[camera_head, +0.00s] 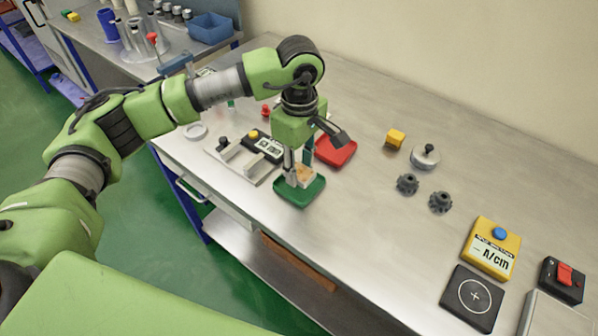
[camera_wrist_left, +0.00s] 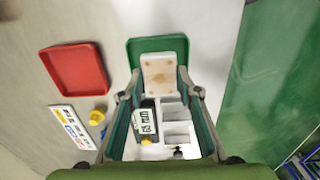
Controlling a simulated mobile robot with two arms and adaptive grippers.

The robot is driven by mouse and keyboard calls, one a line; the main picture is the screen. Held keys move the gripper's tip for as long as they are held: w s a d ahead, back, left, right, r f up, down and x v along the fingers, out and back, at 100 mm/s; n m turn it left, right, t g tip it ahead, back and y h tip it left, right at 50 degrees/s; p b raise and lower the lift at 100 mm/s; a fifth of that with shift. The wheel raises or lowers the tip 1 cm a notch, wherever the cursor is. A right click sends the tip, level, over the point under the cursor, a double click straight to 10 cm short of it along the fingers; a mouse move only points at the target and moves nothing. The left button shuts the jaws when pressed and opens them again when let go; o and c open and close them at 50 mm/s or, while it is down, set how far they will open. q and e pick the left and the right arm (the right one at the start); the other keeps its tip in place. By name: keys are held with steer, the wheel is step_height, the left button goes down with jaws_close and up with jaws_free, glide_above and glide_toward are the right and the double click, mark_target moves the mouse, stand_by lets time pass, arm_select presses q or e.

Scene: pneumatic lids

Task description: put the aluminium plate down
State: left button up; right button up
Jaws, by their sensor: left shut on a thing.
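The aluminium plate (camera_wrist_left: 160,72) is a small pale block with brownish spots at its corners. My left gripper (camera_head: 299,178) is shut on it and points down at the green tray (camera_head: 290,196). In the wrist view the plate sits between the fingertips, in front of the green tray (camera_wrist_left: 134,48). In the head view the fingers partly hide the plate (camera_head: 304,174). It is over the tray, but I cannot tell whether it touches the tray floor. My right gripper is not in view.
A red tray (camera_head: 336,151) lies just behind the green one. A pale fixture (camera_head: 232,160) and a black labelled box (camera_head: 265,147) stand to the left. Gears (camera_head: 408,184), a round lid (camera_head: 425,157) and a yellow block (camera_head: 396,138) are to the right. The middle front of the bench is clear.

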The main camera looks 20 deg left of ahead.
mark_target(299, 171)
arm_select(q)
step_height(299, 171, down, 3)
steer(key=shift+w+a+f+p, duration=0.1)
steer(key=shift+w+f+p, duration=0.1)
steer(key=shift+p, duration=0.15)
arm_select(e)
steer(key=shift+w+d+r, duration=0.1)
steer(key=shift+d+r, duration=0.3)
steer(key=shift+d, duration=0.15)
arm_select(q)
steer(key=shift+s, duration=0.1)
steer(key=shift+f+b, duration=0.2)
steer(key=shift+b, duration=0.1)
steer(key=o, duration=0.9)
steer(key=shift+c, duration=0.2)
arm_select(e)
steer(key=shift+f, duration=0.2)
arm_select(q)
steer(key=shift+r, duration=0.1)
